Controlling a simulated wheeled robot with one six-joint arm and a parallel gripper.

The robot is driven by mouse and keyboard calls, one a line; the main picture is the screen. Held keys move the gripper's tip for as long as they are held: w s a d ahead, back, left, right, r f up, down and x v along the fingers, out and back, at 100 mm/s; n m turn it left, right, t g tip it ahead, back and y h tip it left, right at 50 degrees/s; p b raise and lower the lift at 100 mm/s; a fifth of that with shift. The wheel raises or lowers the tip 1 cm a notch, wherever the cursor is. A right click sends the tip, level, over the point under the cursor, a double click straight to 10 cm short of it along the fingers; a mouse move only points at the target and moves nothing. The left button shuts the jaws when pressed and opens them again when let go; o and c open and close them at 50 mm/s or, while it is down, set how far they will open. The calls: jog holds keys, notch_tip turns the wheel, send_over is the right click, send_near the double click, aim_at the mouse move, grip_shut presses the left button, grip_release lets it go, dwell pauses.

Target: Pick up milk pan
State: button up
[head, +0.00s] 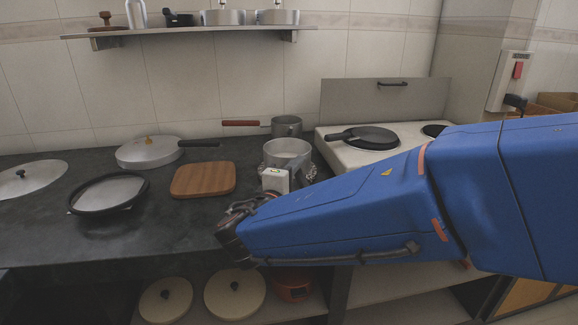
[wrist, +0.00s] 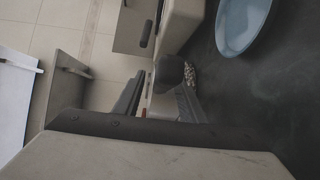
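The likely milk pan (head: 287,126) is a small grey steel pan with a long red handle (head: 241,123) pointing left, at the back of the counter near the wall. A wider steel pot (head: 288,148) stands in front of it, partly hidden by my gripper (head: 303,170). In the wrist view my gripper (wrist: 162,92) is open, with its two dark fingers apart. A dark rounded shape (wrist: 168,70) and a small red patch (wrist: 143,113) show between the fingers. I cannot tell whether they belong to the pan or whether anything touches the fingers.
The stove (head: 340,145) with a black frying pan (head: 372,136) is at right. A wooden board (head: 203,179), a lidded pan (head: 150,151) and a black-rimmed pan (head: 108,193) occupy the left counter. A wall shelf (head: 190,33) hangs above. A bluish bowl-like vessel (wrist: 240,25) is in the wrist view.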

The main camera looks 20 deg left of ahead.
jog(key=shift+w, duration=0.6)
jog(key=shift+c, duration=0.4)
grip_shut()
dwell(0.6)
